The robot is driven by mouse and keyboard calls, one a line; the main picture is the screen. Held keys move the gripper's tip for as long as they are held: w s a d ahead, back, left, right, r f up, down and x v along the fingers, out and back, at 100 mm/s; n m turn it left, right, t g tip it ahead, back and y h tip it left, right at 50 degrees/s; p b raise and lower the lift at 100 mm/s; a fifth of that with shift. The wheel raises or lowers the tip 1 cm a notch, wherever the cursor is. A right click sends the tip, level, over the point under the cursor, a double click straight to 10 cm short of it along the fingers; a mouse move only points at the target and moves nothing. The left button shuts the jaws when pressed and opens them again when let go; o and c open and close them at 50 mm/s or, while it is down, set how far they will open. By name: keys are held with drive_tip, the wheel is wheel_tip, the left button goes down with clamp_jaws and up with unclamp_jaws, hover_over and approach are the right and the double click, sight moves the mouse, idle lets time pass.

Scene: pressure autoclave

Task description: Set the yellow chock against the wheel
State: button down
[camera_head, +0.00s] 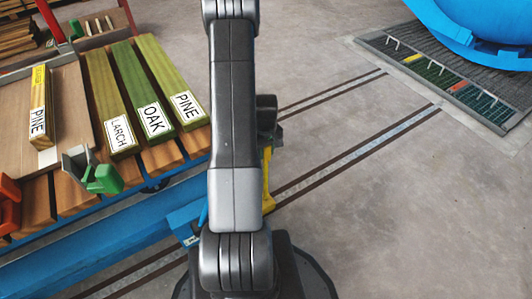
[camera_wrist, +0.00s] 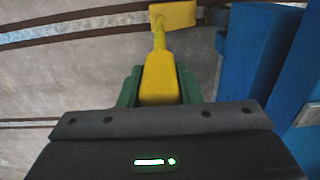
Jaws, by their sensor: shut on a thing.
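The yellow chock (camera_head: 267,183) shows partly behind my arm in the head view, low beside the blue trolley. In the wrist view the yellow chock (camera_wrist: 178,14) has a wide block at the far end of a handle. My gripper (camera_wrist: 159,80) is shut on the thick end of that handle, between its green fingers. The block appears over or close to a floor rail; I cannot tell if it touches the floor. The blue trolley frame (camera_wrist: 252,70) stands just right of the chock in the wrist view.
The trolley's slatted deck carries labelled boards, PINE (camera_head: 168,80), OAK (camera_head: 140,90) and LARCH (camera_head: 105,95), with a green clamp (camera_head: 103,179) at its edge. Floor rails (camera_head: 350,160) run towards a grated mat (camera_head: 445,80) and a blue vessel (camera_head: 480,30).

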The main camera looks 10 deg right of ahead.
drive_tip(key=shift+f, duration=0.2)
drive_tip(key=c, duration=1)
unclamp_jaws()
drive_tip(key=shift+c, duration=0.2)
drive_tip(key=shift+r, duration=0.1)
wheel_tip(320, 180, up, 12)
drive_tip(key=p, duration=0.4)
